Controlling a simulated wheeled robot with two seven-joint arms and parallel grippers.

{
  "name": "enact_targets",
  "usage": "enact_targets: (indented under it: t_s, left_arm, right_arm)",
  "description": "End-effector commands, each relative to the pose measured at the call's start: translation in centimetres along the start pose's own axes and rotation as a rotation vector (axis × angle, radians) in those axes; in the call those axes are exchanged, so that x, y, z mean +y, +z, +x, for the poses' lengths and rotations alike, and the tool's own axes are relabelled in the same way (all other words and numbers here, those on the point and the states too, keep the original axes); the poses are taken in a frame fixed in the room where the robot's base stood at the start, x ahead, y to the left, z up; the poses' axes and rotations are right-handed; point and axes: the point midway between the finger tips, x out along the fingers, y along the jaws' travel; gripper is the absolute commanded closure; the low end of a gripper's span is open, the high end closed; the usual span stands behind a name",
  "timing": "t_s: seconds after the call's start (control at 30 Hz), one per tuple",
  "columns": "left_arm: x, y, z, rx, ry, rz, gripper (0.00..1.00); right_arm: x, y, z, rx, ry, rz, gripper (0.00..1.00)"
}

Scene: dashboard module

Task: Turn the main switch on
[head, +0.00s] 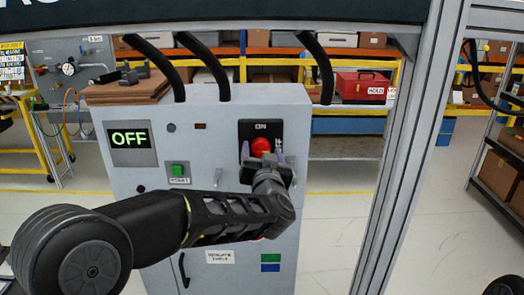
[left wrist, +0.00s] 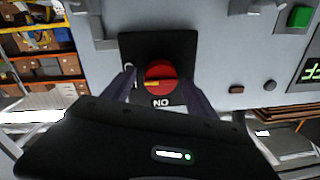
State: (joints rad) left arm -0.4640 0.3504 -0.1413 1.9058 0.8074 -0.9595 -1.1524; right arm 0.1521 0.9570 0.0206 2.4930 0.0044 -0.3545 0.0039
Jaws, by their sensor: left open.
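The main switch is a red rotary knob (head: 261,146) on a black plate (head: 274,128) marked ON, on the upper right of the grey cabinet front. The green display (head: 129,139) on the cabinet reads OFF. My left gripper (head: 262,160) is in front of the switch with its fingers pointing at it. In the left wrist view the red knob (left wrist: 160,79) sits between the two open fingers (left wrist: 158,88), one on each side, with visible gaps. A yellow mark shows on the knob. My right gripper is in neither view.
The cabinet (head: 225,130) also has a green button (head: 178,170), a small metal lever (head: 217,178) and a dark door handle (head: 184,270). A grey metal post (head: 410,150) stands to the right. Shelves with boxes and a red case (head: 361,87) are behind.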

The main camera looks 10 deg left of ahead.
Motion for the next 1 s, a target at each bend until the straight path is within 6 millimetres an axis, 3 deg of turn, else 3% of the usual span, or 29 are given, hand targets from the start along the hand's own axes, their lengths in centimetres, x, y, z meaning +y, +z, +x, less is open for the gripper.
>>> enact_targets:
  t_s: [0.17,0.9,1.0]
  left_arm:
    - [0.00,-0.01,-0.02,0.001,0.000,0.000,0.34]
    - [0.02,-0.04,-0.06,0.001,0.000,0.000,0.94]
    - [0.02,-0.04,-0.06,0.001,0.000,-0.001,0.96]
  right_arm:
    - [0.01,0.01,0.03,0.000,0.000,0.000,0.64]
    - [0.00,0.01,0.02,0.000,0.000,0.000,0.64]
    - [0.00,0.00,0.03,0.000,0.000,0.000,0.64]
